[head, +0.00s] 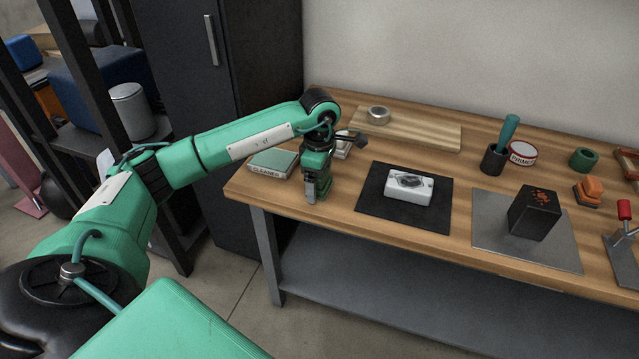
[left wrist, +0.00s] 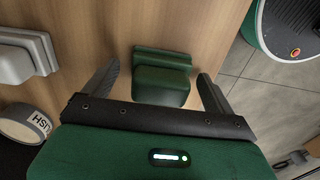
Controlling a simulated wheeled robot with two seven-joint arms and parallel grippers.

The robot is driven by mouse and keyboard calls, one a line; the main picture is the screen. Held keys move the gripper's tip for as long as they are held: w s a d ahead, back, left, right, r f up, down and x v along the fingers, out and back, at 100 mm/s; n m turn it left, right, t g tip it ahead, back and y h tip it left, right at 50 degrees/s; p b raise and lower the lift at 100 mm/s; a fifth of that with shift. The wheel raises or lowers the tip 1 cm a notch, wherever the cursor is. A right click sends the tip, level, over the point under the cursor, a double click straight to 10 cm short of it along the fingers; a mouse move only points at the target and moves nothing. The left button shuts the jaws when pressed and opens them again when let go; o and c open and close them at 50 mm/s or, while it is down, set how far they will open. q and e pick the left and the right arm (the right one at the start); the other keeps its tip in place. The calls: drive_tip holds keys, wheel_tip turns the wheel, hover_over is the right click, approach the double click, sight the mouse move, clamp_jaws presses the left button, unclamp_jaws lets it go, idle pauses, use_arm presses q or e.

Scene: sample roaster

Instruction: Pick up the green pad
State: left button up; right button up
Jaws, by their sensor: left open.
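The green pad (left wrist: 162,82) shows in the left wrist view as a small dark green block with a stepped, wider part. It lies on the wooden bench near its front edge. My left gripper (left wrist: 158,70) is open above it, one finger on each side, with a gap between the pad and each finger. In the head view my left gripper (head: 312,194) points down at the bench's front left, and I cannot make out the pad there; the gripper appears to hide it. My right gripper is not in view.
Behind the gripper sits a grey pad (left wrist: 25,55); a lettered round item (left wrist: 24,123) is near it. A CLEANER box (head: 272,163) stands left. Bare wood separates gripper and mat.

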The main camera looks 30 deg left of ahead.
use_arm(q)
drive_tip(key=c, duration=1.1)
drive_tip(key=shift+r, duration=0.15)
